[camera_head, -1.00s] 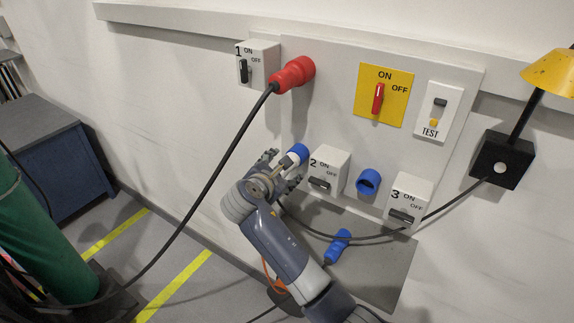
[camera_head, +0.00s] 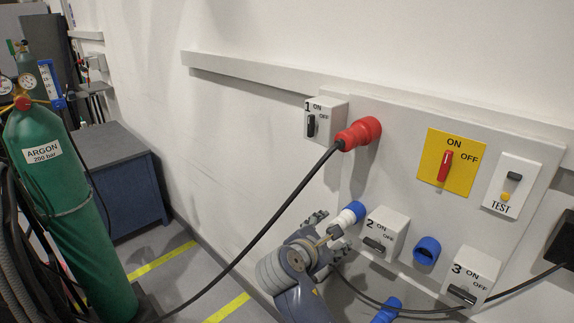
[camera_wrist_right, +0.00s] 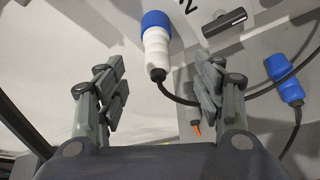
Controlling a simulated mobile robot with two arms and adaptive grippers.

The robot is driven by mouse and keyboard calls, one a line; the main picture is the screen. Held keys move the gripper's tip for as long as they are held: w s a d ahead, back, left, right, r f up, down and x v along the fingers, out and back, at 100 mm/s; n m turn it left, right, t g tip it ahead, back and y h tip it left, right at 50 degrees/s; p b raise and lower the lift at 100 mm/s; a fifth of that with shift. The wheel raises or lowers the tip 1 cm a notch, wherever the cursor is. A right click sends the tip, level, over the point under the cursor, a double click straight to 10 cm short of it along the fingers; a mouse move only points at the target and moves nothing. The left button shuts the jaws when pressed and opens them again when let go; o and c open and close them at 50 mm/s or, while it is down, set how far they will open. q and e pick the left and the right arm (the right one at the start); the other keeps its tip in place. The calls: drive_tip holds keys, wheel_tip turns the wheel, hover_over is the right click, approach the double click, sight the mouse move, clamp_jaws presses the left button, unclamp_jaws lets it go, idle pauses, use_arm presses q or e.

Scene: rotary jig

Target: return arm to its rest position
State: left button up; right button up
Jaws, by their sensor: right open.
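My right gripper (camera_head: 318,228) is low beside the wall panel in the head view. In the right wrist view its two fingers (camera_wrist_right: 160,85) are spread apart, with nothing held between them. A blue and white plug (camera_head: 350,212) sits just beyond the fingertips, left of switch 2 (camera_head: 384,234). In the right wrist view the plug (camera_wrist_right: 157,45) shows ahead of the gap between the fingers, its black cable hanging from its white end. My left gripper is not in view.
A red plug (camera_head: 358,134) with a thick black cable is in the panel (camera_head: 400,135); the cable runs down left, close to my right arm. Switch 1 (camera_head: 324,120), a yellow switch plate (camera_head: 450,162), a blue socket (camera_head: 427,250) and switch 3 (camera_head: 470,276) are nearby. A green argon cylinder (camera_head: 65,200) stands left.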

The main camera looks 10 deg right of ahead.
drive_tip(key=s+d+f+m+g+y, duration=0.25)
drive_tip(key=s+f+m, duration=0.25)
drive_tip(key=s+f, duration=0.45)
drive_tip(key=s+f+m+g+y, duration=0.2)
drive_tip(key=s+f+m, duration=0.25)
drive_tip(key=s, duration=0.45)
drive_tip(key=s+d+f+m+g+y, duration=0.1)
drive_tip(key=s+f+m+y, duration=0.15)
drive_tip(key=s+m, duration=0.4)
drive_tip(key=s+f+m+g+y, duration=0.15)
drive_tip(key=s+f+m, duration=0.25)
drive_tip(key=s, duration=0.6)
wheel_tip(320, 180, down, 35)
drive_tip(key=s+g+b, duration=0.1)
drive_tip(key=s+b, duration=0.1)
drive_tip(key=b, duration=0.6)
drive_tip(key=s+d+f+b, duration=0.1)
drive_tip(key=s+f+b, duration=0.2)
drive_tip(key=s+f, duration=0.5)
drive_tip(key=s+d+f+g+b, duration=0.1)
drive_tip(key=s+d+f+b, duration=0.1)
drive_tip(key=s+f, duration=0.6)
wheel_tip(320, 180, down, 6)
drive_tip(key=shift+s+r+n+g+b, duration=0.3)
drive_tip(key=shift+s+n+b, duration=0.1)
drive_tip(key=shift+b, duration=0.35)
